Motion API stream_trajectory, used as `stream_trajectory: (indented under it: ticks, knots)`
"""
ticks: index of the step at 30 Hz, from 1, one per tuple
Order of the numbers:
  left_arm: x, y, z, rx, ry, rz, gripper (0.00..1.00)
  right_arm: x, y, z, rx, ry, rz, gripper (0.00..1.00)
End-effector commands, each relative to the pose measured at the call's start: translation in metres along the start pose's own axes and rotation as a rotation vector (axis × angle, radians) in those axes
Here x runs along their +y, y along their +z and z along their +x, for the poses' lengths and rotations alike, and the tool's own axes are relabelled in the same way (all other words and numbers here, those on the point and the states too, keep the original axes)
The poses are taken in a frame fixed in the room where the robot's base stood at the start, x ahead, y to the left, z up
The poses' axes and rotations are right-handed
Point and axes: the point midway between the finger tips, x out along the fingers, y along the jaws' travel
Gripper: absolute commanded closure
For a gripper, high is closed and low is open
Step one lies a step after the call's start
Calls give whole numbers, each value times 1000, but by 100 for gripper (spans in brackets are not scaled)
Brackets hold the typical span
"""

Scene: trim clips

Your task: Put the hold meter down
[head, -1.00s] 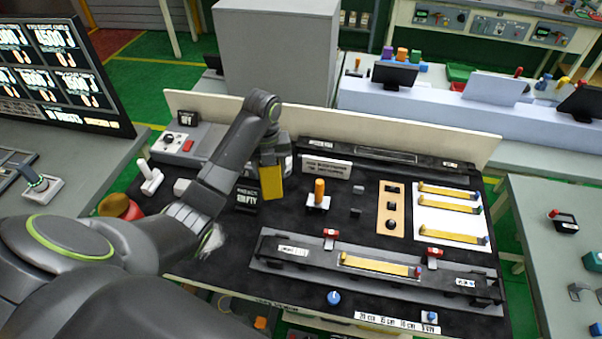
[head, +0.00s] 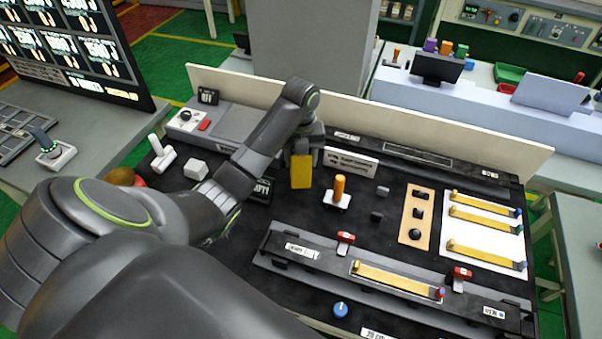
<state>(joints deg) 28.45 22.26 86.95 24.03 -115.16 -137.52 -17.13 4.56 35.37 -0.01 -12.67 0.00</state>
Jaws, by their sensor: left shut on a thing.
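My left gripper (head: 308,140) hangs over the back middle of the black work mat. It is shut on a yellow block-like item, which I take to be the hold meter (head: 301,172). Its yellow face points toward me and hangs below the jaws, which are mostly hidden by my wrist. I cannot tell whether its lower edge touches the mat. My right gripper is not in view.
A grey rail fixture (head: 400,288) with red clamps and a yellow strip lies in front. A white card (head: 486,228) with several yellow strips is at right. A cream board (head: 400,125) closes the back.

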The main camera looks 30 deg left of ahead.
Motion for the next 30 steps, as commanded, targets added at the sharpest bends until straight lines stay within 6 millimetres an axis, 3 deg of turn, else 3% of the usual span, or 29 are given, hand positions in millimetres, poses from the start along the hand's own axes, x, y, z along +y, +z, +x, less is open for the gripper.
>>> stream_trajectory:
  ticks: [7,12,23,24,28,30]
  knots:
    - [0,0,18,-1,0,0,70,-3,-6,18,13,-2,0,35]
    - [0,0,37,0,-1,0,70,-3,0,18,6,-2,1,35]
    - [0,0,41,0,0,1,70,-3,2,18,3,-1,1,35]
    - [0,0,40,0,0,1,44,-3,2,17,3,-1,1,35]
    - [0,0,40,0,0,0,27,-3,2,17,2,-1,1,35]
    - [0,0,40,0,0,0,27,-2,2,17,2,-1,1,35]
